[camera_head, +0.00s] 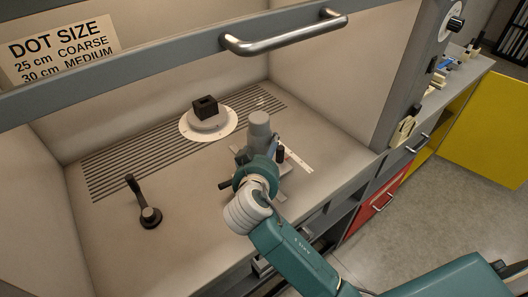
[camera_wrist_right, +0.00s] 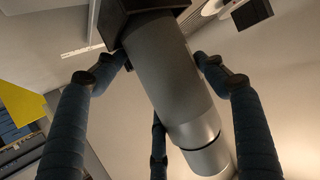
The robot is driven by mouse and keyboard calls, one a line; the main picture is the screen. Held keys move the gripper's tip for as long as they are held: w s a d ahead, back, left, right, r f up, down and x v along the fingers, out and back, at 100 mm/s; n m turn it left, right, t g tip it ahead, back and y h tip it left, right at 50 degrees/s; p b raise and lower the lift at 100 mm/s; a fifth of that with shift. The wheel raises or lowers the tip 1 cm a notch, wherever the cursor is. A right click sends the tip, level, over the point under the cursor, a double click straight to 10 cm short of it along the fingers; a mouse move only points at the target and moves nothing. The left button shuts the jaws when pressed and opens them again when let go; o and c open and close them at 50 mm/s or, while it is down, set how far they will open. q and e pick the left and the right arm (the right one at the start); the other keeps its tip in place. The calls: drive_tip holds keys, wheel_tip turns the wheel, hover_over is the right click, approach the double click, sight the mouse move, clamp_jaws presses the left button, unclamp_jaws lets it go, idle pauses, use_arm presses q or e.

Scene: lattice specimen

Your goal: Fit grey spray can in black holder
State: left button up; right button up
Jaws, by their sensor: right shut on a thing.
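The grey spray can (camera_head: 259,126) is inside the booth, its domed top up. My right gripper (camera_head: 257,163) is shut around it from the front. In the right wrist view the can (camera_wrist_right: 172,75) lies between the blue-black fingers of the gripper (camera_wrist_right: 160,64), with its silver band and pale cap at lower right. Its far end meets a black angular block, which looks like the black holder (camera_wrist_right: 112,22). I cannot tell whether the can is seated in it or only in front of it. In the head view can and gripper mostly hide that spot. My left gripper is not in view.
A white round turntable (camera_head: 226,123) with a black hollow-topped block (camera_head: 206,107) stands behind the can, to the left. A black lever on a round base (camera_head: 150,217) stands at front left. The raised sash handle (camera_head: 284,40) crosses above. The floor between is clear.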

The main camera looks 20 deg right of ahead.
drive_tip(key=shift+s+f+b, duration=0.15)
drive_tip(key=shift+f+b, duration=0.3)
drive_tip(key=shift+f, duration=0.25)
idle(0.4)
drive_tip(key=o, duration=1.2)
drive_tip(key=shift+f, duration=0.1)
drive_tip(key=shift+c, duration=0.2)
drive_tip(key=shift+o, duration=0.9)
drive_tip(key=shift+r, duration=0.25)
drive_tip(key=shift+s+a+r+p, duration=0.2)
drive_tip(key=shift+s+a+p, duration=0.05)
drive_tip(key=shift+s+p, duration=0.15)
drive_tip(key=p+v, duration=0.1)
drive_tip(key=v, duration=0.2)
drive_tip(key=shift+s+a+r, duration=0.15)
drive_tip(key=shift+s+r, duration=0.05)
drive_tip(key=shift+s, duration=0.15)
